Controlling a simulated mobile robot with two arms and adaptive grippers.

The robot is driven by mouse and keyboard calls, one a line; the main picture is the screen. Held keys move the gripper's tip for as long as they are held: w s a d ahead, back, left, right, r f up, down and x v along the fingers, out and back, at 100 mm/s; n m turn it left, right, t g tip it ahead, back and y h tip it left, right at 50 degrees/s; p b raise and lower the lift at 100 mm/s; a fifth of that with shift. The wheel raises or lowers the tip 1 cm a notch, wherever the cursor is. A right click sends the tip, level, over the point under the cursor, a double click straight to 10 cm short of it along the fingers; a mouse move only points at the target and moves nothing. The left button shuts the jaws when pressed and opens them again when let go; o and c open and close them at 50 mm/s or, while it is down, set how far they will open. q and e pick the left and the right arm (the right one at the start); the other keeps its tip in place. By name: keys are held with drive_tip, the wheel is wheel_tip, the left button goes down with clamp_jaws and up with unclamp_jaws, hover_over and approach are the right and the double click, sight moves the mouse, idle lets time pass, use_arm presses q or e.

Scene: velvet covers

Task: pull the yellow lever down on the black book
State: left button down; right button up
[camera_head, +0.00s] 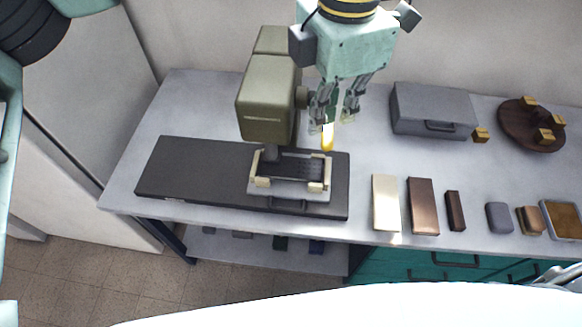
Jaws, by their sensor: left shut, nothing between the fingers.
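The yellow lever (327,137) hangs at the right side of the olive press (268,97), its yellow grip pointing down. The black book (291,166) lies flat on the press bed under the head, between cream clamp blocks. My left gripper (335,116) is above and around the top of the yellow grip, fingers pointing down. It is shut with nothing held; whether it touches the lever cannot be told. Its fingers partly hide the lever's upper part. A grey metal part at the lower right edge may be my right gripper (562,274); its state is unclear.
The press stands on a wide black base (190,170) on the grey table (352,222). To the right are a grey case (432,108), a round brown stand (530,122) with brass blocks, and a front row of small bars and blocks, including a cream one (386,203).

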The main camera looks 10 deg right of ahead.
sight(327, 135)
use_arm(q)
drive_tip(key=shift+f, duration=0.15)
idle(0.4)
drive_tip(key=shift+f+b, duration=1.25)
drive_tip(key=shift+b, duration=0.05)
drive_tip(key=f+b, duration=0.1)
drive_tip(key=s+f+b, duration=0.1)
drive_tip(key=f+b, duration=0.1)
drive_tip(key=shift+a, duration=0.15)
drive_tip(key=shift+r, duration=0.1)
drive_tip(key=shift+s+f+b, duration=0.2)
drive_tip(key=shift+f+b, duration=1.2)
drive_tip(key=shift+f, duration=0.1)
